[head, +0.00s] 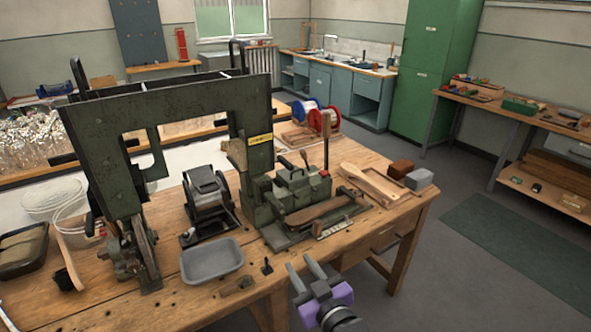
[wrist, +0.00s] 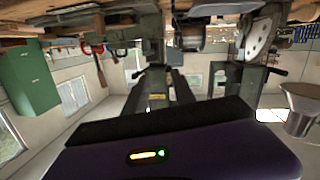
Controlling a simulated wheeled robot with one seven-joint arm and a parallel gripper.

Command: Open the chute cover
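My gripper (head: 302,268) is purple and grey and hangs in front of the table's front edge, at the bottom of the head view. Its two grey fingers stand apart with nothing between them. A squat green machine (head: 303,190) with a handle on top and a brown, sole-shaped piece in front stands on the wooden table, beyond and apart from my gripper. A tall dark green frame machine (head: 111,142) stands to its left. I cannot tell which part is the chute cover or whether it is open. The wrist view is upside down.
The wooden table (head: 205,308) also bears a grey tray (head: 212,262), a small dark machine (head: 209,195), a wooden tray (head: 371,183) and two blocks, brown (head: 401,169) and grey (head: 419,180). Red and blue spools (head: 312,113) stand behind. The floor to the right is clear.

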